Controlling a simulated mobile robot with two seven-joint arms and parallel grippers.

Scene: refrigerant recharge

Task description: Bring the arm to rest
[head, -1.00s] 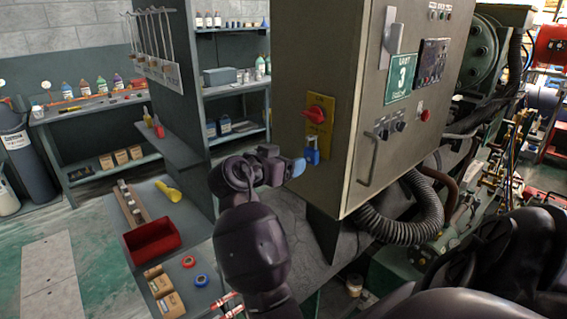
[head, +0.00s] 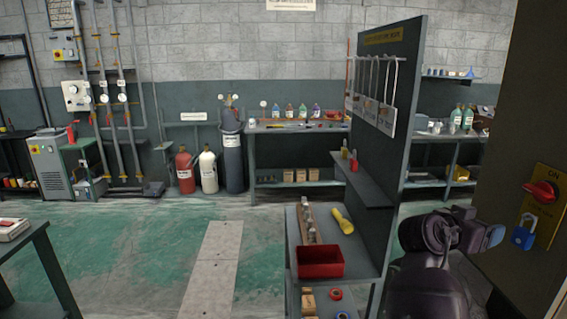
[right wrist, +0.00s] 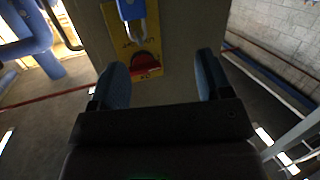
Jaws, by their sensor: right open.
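My right gripper (head: 487,237) is at the lower right of the head view, just left of the cabinet side. In the right wrist view its two blue-padded fingers (right wrist: 160,80) are spread apart with nothing between them. Beyond the fingertips are a red rotary switch (right wrist: 146,64) on a yellow plate and a blue padlock (right wrist: 131,10). The same red switch (head: 541,191) and blue padlock (head: 523,233) show at the right edge of the head view, apart from the gripper. The padlock hangs at the yellow plate. My left gripper is not in view.
The grey cabinet (head: 500,150) fills the right edge. Left of my right arm is a bench with a red bin (head: 320,262), a yellow flashlight (head: 342,220) and small boxes. Gas cylinders (head: 208,170) stand by the back wall. The green floor (head: 130,245) at left is open.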

